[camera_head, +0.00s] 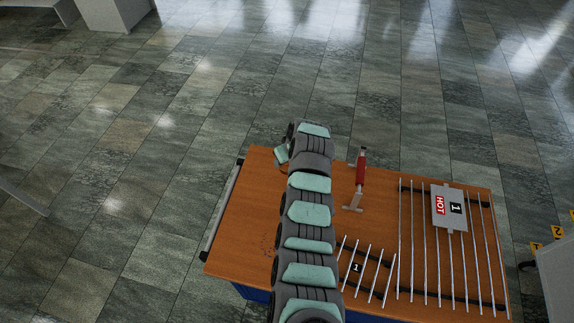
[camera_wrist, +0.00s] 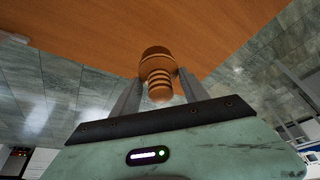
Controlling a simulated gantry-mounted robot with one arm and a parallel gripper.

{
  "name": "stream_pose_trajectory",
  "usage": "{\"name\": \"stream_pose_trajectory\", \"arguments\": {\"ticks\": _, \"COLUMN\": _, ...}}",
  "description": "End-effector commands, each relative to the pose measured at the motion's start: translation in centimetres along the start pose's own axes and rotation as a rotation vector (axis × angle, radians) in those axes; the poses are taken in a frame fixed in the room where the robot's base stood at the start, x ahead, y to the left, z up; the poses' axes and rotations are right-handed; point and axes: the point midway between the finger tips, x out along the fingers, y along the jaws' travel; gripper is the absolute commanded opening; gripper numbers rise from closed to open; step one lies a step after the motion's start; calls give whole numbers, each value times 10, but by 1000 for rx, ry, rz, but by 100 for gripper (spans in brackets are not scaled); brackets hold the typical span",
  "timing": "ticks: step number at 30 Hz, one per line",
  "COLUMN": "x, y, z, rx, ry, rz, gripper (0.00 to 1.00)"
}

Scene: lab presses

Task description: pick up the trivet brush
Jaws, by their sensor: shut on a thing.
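In the wrist view, a turned brown wooden piece with a wide rounded top and ridged rings (camera_wrist: 158,78) sits between the two grey fingers of my gripper (camera_wrist: 157,84). I take it as the handle of the trivet brush; no bristles show. My gripper is shut on it. The orange-brown table top (camera_wrist: 100,25) lies beyond it; whether the brush touches the table I cannot tell. In the head view my arm covers the brush and most of the gripper, near the table's far left edge.
A red-handled T-shaped tool (camera_head: 360,178) lies right of my arm. A small wire rack marked 1 (camera_head: 367,270) and a larger wire rack (camera_head: 412,270) with a grey "HOT 1" plate (camera_head: 448,208) are on the table (camera_head: 238,225).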

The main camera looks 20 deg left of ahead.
Motion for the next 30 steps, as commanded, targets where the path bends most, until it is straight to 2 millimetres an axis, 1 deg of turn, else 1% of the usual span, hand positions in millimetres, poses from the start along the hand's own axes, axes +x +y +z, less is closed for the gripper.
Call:
{"name": "stream_pose_trajectory", "arguments": {"ticks": 1, "x": -14, "y": 2, "z": -8, "rx": 0, "ry": 6, "rz": 5, "gripper": 8}}
{"name": "stream_pose_trajectory", "arguments": {"ticks": 6, "x": -62, "y": 2, "z": -27, "rx": -1, "ry": 7, "rz": 7, "gripper": 8}}
{"name": "stream_pose_trajectory", "arguments": {"ticks": 12, "x": -104, "y": 2, "z": -44, "rx": -2, "ry": 5, "rz": 5, "gripper": 8}}
{"name": "stream_pose_trajectory", "arguments": {"ticks": 15, "x": -118, "y": 2, "z": -50, "rx": -1, "ry": 3, "rz": 4, "gripper": 8}}
{"name": "stream_pose_trajectory", "arguments": {"ticks": 18, "x": -126, "y": 1, "z": -53, "rx": 0, "ry": 2, "rz": 3, "gripper": 8}}
{"name": "stream_pose_trajectory", "arguments": {"ticks": 21, "x": -130, "y": 1, "z": -54, "rx": 0, "ry": 1, "rz": 2, "gripper": 8}}
{"name": "stream_pose_trajectory", "arguments": {"ticks": 29, "x": -131, "y": 1, "z": -54, "rx": 0, "ry": 0, "rz": 1, "gripper": 8}}
{"name": "stream_pose_trajectory", "arguments": {"ticks": 30, "x": -131, "y": 1, "z": -54, "rx": 0, "ry": 1, "rz": 1, "gripper": 50}}
